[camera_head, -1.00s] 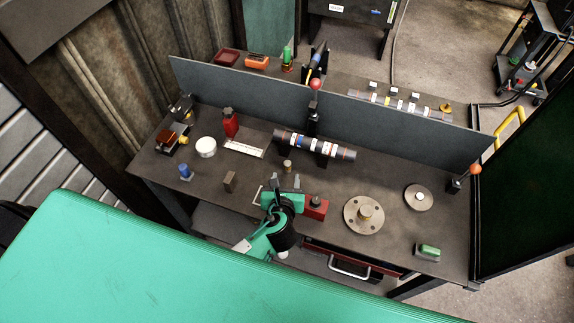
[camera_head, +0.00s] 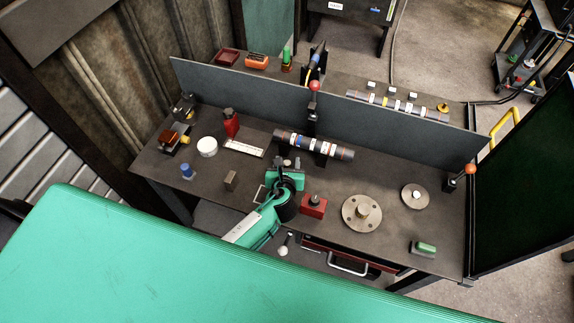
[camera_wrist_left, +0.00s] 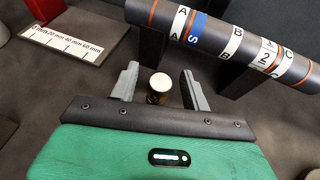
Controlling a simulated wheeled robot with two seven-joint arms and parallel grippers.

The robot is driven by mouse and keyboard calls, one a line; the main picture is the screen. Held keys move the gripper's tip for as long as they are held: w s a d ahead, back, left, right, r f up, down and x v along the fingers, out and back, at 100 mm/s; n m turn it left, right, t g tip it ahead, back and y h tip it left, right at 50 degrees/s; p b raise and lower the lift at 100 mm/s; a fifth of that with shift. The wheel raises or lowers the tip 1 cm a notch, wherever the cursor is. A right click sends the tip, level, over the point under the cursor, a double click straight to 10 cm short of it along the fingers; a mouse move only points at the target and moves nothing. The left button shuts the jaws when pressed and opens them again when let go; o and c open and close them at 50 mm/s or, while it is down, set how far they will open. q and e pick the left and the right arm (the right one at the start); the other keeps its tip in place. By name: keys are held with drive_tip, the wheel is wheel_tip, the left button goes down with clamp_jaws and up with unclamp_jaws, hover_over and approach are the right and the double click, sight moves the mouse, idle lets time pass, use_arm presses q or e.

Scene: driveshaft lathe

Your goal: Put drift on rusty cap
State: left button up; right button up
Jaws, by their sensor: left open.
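A short upright cylinder with a pale top and a dark brassy side (camera_wrist_left: 159,88), which I take to be the drift, stands on the bench. My left gripper (camera_head: 286,164) is open around it, with one finger on each side. A gap shows beside each finger in the left wrist view (camera_wrist_left: 160,70). The lower part of the cylinder is hidden by the gripper body. A red block with a dark round cap on top (camera_head: 313,205) stands right of the gripper; it may hold the rusty cap, but rust cannot be made out. My right gripper is not in view.
The banded shaft (camera_head: 315,145) lies on supports just behind the gripper. A scale plate (camera_head: 244,148) lies to its left. A grey-brown block (camera_head: 230,180) stands left. A flanged disc (camera_head: 362,213) and a smaller disc (camera_head: 416,196) lie right. A grey panel (camera_head: 400,127) stands behind.

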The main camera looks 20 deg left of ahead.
use_arm(q)
clamp_jaws()
drive_tip(key=shift+r, duration=0.1)
